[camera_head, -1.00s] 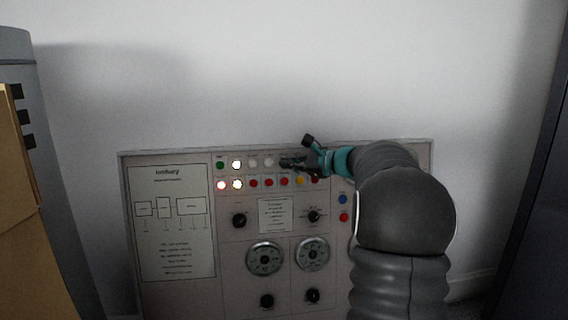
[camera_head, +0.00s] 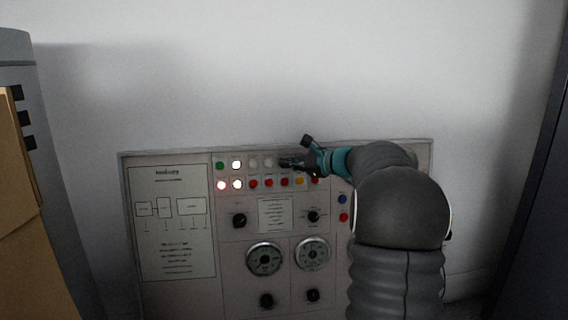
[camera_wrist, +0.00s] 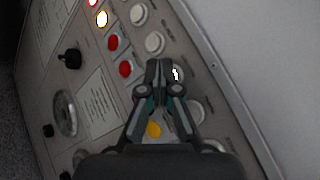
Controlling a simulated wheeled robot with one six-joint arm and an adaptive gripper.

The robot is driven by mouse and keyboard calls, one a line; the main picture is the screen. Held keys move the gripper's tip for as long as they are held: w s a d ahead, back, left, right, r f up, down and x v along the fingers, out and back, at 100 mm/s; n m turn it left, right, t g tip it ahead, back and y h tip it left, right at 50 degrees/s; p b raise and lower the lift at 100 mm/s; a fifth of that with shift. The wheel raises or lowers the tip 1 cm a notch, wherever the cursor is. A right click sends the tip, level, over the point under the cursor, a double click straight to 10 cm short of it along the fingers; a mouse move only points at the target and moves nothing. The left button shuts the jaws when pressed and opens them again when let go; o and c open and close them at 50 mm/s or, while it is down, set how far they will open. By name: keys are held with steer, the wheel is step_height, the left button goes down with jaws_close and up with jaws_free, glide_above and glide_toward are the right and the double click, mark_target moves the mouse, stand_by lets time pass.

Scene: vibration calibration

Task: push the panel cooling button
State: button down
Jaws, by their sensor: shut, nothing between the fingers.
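The grey control panel (camera_head: 240,220) stands against the wall with rows of round buttons. Its small labels are too blurred to read, so I cannot tell which one is the panel cooling button. My gripper (camera_head: 284,162) is shut and empty at the top button row, pointing left in the head view. In the wrist view my gripper's (camera_wrist: 160,66) closed tips lie over the panel beside a pale button (camera_wrist: 177,74) with a bright spot, partly hidden by the fingers. I cannot tell whether the tips touch it.
Uncovered white buttons (camera_wrist: 154,42), red buttons (camera_wrist: 125,69) and a yellow button (camera_wrist: 154,129) lie close around the fingers. Knobs (camera_head: 239,220) and dials (camera_head: 265,259) sit lower. A grey cabinet (camera_head: 60,180) stands left, a dark one (camera_head: 535,200) right.

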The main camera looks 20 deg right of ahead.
steer(key=shift+w, duration=0.2)
steer(key=shift+s, duration=0.15)
stand_by(0.5)
steer(key=shift+s+a+r, duration=0.1)
steer(key=shift+s+a, duration=0.1)
steer(key=shift+s, duration=0.4)
steer(key=shift+s+b, duration=0.1)
steer(key=shift+b, duration=0.2)
steer(key=shift+s+a+r+b, duration=0.15)
steer(key=shift+s+a+b, duration=0.1)
steer(key=shift+s, duration=0.5)
steer(key=shift+s+a+r+b, duration=0.2)
steer(key=shift+s, duration=0.55)
steer(key=shift+s+a+r+b, duration=0.15)
steer(key=shift+s+a+b, duration=0.1)
steer(key=shift+s, duration=0.5)
